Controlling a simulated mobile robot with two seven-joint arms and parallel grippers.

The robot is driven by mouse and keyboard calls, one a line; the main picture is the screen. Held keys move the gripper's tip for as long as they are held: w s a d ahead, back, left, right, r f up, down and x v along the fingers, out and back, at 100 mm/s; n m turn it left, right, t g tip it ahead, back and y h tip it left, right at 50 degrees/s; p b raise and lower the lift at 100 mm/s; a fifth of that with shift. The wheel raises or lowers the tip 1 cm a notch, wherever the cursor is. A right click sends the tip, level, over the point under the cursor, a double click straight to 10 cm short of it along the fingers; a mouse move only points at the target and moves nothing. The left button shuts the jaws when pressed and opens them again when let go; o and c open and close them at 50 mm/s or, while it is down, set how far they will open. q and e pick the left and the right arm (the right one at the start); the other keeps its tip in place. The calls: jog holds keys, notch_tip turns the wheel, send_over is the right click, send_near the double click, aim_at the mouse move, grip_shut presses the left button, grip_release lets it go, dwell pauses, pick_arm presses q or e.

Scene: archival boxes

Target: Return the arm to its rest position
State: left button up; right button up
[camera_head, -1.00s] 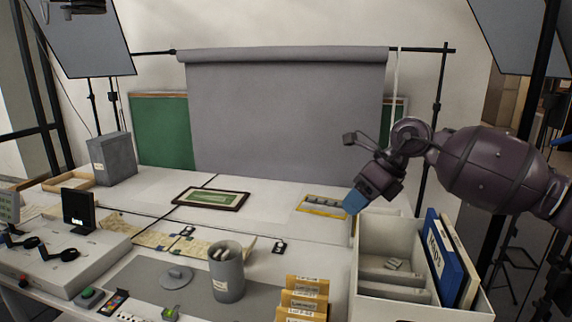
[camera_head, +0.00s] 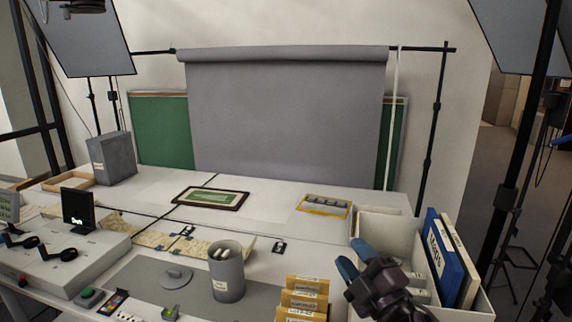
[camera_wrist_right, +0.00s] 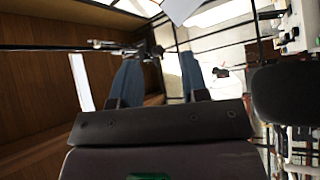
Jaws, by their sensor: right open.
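My right gripper (camera_head: 356,262) is at the lower right of the head view, in front of the white archival box (camera_head: 386,230) and covering part of it. Its two blue fingers stand apart with nothing between them. In the right wrist view the open fingers (camera_wrist_right: 158,80) point toward the ceiling and light stands, clear of any object. My left gripper is not in view.
A blue binder (camera_head: 442,260) stands in the box's right side. Tan folders (camera_head: 304,298) and a grey cup (camera_head: 227,272) stand to the left of the gripper. A framed picture (camera_head: 211,198) lies farther back. A black stand (camera_head: 510,190) rises at right.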

jog(key=s+d+f+m+g+h, duration=0.6)
jog(key=s+d+f+m+h, duration=0.55)
jog(key=f, duration=0.35)
jog(key=s+d+f+m+g+y, duration=0.1)
jog(key=s+d+f+m+g, duration=0.25)
jog(key=s, duration=0.55)
jog(key=s+f+m+g, duration=0.3)
jog(key=s+f+g, duration=0.25)
jog(key=s, duration=0.45)
pick_arm(q)
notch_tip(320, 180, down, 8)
jog(key=b, duration=0.8)
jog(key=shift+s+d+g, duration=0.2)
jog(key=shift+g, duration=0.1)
pick_arm(e)
jog(key=w+f+t, duration=0.3)
jog(key=f, duration=0.6)
jog(key=w+f+t+y, duration=0.1)
jog(key=w+f+t, duration=0.2)
jog(key=f, duration=0.5)
jog(key=shift+w+a+f+n+t, duration=0.2)
jog(key=shift+w+f+n+t, duration=0.2)
jog(key=shift+w, duration=0.2)
